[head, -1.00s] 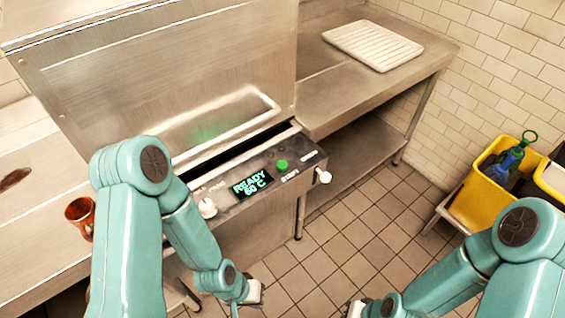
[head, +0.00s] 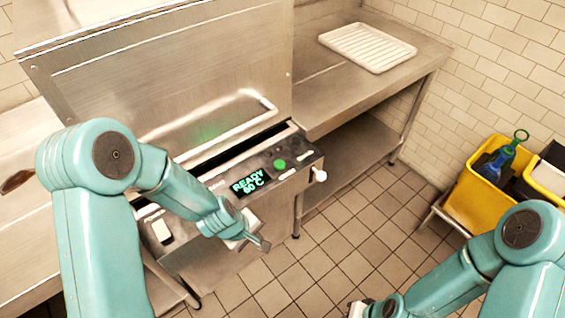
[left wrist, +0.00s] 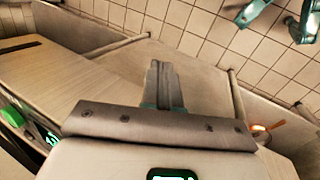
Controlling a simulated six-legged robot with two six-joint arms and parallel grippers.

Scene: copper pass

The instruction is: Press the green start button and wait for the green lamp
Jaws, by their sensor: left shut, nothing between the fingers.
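The green start button (head: 280,164) is a round raised button on the dark control panel (head: 297,160) of the steel machine. A lit green display (head: 249,183) left of it reads READY 60 C. My left gripper (head: 262,244) is shut and empty, in front of and below the panel, apart from the button. Its closed fingers (left wrist: 164,85) show in the left wrist view, with a green round part at the left edge. My right gripper (head: 357,309) is at the bottom edge, partly cut off, its jaws unclear. I cannot make out a separate green lamp.
A white knob (head: 319,175) sticks out at the panel's right end. A steel hood (head: 170,80) with a bar handle stands above the panel. A white ribbed tray (head: 367,47) lies on the steel counter. A yellow bucket (head: 478,195) stands right. The tiled floor between is clear.

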